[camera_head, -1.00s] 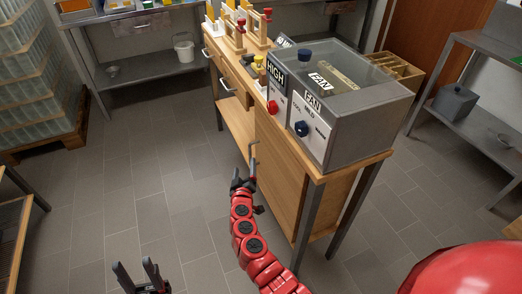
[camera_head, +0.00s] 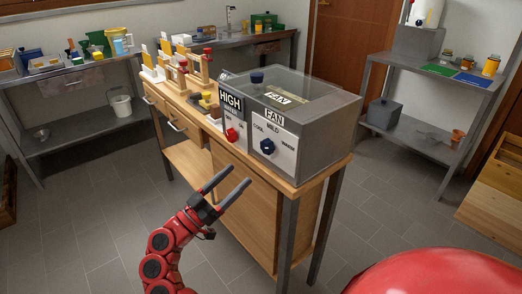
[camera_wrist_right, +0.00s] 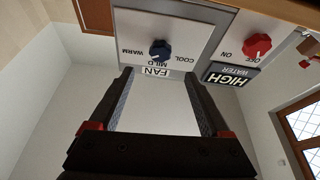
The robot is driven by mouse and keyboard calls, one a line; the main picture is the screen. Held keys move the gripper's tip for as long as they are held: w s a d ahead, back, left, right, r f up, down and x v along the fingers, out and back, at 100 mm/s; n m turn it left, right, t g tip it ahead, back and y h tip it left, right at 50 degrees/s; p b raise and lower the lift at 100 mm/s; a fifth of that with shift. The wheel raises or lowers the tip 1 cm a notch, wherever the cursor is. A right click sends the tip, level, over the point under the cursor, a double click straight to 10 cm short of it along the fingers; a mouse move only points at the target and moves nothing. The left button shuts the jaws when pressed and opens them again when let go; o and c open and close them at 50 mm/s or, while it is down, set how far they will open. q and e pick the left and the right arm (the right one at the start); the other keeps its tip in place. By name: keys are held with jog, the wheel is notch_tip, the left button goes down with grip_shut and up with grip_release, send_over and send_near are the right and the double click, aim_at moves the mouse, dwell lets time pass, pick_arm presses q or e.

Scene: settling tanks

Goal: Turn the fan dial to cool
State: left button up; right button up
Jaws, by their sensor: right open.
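The fan dial (camera_head: 267,146) is a dark blue knob on a pale panel on the front of a grey box. COOL, MILD and WARM are printed around it, with a FAN label above. The dial also shows upside down in the right wrist view (camera_wrist_right: 160,50), beyond the fingertips. I cannot tell for sure which word it points at. My right gripper (camera_head: 240,175) is open and empty, in front of and below the panel, apart from the dial. Its two fingers (camera_wrist_right: 165,78) point toward the panel. My left gripper is out of view.
A red knob (camera_head: 231,134) sits left of the fan dial under a HIGH sign (camera_head: 230,99). The box (camera_head: 325,125) stands on a wooden bench (camera_head: 241,211) with a dark knob (camera_head: 257,77) on top. Tiled floor in front of the bench is clear.

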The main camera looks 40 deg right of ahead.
aim_at(264, 149)
jog(key=p+x, duration=0.1)
jog(key=x, duration=0.9)
jog(key=shift+w+d+r, duration=0.1)
jog(key=shift+d+r, duration=0.1)
jog(key=shift+d, duration=0.15)
jog(key=shift+c, duration=0.2)
grip_shut()
